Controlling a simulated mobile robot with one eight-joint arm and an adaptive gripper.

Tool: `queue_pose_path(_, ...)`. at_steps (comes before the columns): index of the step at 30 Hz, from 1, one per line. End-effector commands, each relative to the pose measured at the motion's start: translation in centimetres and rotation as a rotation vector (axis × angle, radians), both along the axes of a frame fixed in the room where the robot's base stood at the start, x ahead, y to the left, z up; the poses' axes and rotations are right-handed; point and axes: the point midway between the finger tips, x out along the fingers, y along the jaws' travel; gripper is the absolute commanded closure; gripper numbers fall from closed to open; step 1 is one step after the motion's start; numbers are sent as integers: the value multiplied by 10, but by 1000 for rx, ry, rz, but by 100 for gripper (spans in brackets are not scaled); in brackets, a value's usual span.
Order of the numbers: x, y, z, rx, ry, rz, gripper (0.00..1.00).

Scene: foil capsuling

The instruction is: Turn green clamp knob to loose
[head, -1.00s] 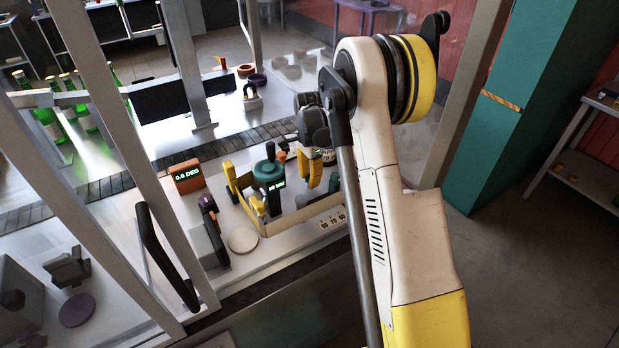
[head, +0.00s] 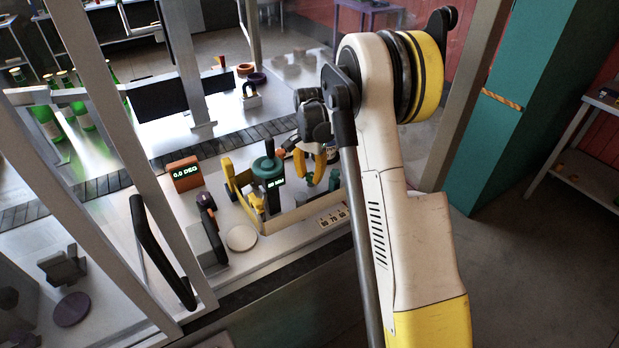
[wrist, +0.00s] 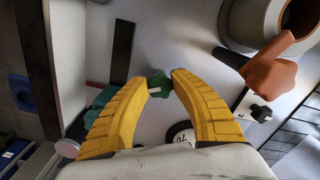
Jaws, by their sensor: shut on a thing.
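The green clamp knob (wrist: 160,84) is a small lobed knob with a white mark on it, seen between my two yellow fingertips in the wrist view. My gripper (wrist: 160,80) is shut on it, one finger on each side. In the head view my gripper (head: 320,162) is low over the bench, right of the teal unit with a lit display (head: 268,170). Its fingers are partly hidden by my arm there, and I cannot make out the knob's mark in that view.
An orange lobed knob (wrist: 270,78) on a dark stem stands close to the right finger, beside a grey ring-shaped part (wrist: 262,22). An orange display box (head: 185,174) and a yellow bracket (head: 229,175) stand left of my gripper. A round pale disc (head: 241,238) lies in front.

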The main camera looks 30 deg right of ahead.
Motion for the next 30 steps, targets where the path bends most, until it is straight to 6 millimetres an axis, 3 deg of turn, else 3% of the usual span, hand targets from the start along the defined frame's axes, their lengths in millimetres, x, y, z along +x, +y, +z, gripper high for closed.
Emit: queue_pose_path(30, -3, -4, -1, 1, 2, 924, 100)
